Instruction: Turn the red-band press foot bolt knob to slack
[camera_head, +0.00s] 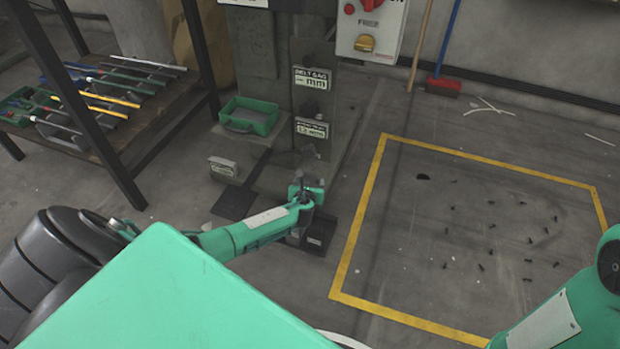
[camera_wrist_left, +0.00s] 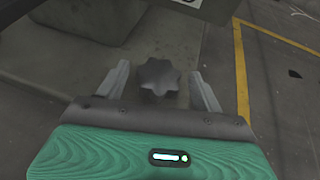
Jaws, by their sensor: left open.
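The foot bolt knob is a dark, lobed knob (camera_wrist_left: 158,80) in the left wrist view, near the foot of the press. My left gripper (camera_wrist_left: 160,90) is open, with one finger on each side of the knob and a visible gap on both sides. In the head view my left gripper (camera_head: 306,188) reaches down in front of the grey press (camera_head: 272,60), and it hides the knob there. No red band shows on the part of the press in view. My right arm shows at the lower right, but its gripper is out of view.
A green tray (camera_head: 248,116) sits at the press base. A tool shelf (camera_head: 100,95) stands at the left. The yellow-outlined floor area (camera_head: 450,230) at the right holds small scattered dark bits.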

